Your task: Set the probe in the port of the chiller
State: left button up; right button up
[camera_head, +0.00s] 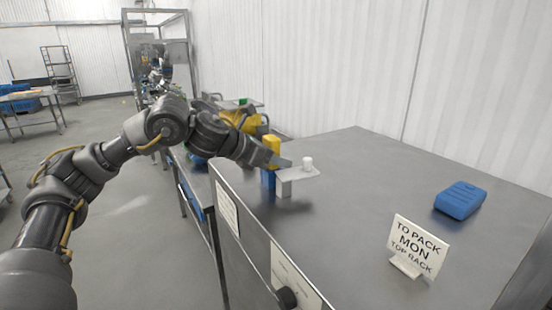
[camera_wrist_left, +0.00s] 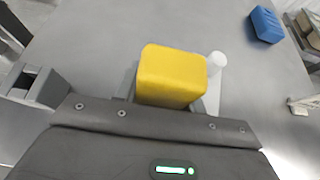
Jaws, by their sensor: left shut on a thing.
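The probe appears to be the piece with the yellow block-shaped handle (camera_head: 271,143), which also fills the middle of the left wrist view (camera_wrist_left: 172,75). My left gripper (camera_head: 272,160) is shut on it above the near left corner of the steel chiller top (camera_head: 350,175). A blue part (camera_head: 268,181) shows just below the gripper; I cannot tell whether it joins the handle. The probe's lower end and any port opening are hidden. My right gripper is out of view.
A blue box-like item (camera_head: 460,199) lies at the right of the steel top. A white sign (camera_head: 415,246) stands near the front. A dark knob (camera_head: 286,297) sits on the front panel. The middle of the top is clear.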

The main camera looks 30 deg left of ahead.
pick_arm(q)
jog(key=shift+f, duration=0.2)
dwell(0.5)
jog(key=o, duration=0.8)
jog(key=shift+o, duration=1.4)
jog(key=shift+a, duration=0.1)
jog(key=shift+w+f, duration=0.1)
jog(key=shift+f, duration=0.05)
jog(key=shift+c, duration=0.3)
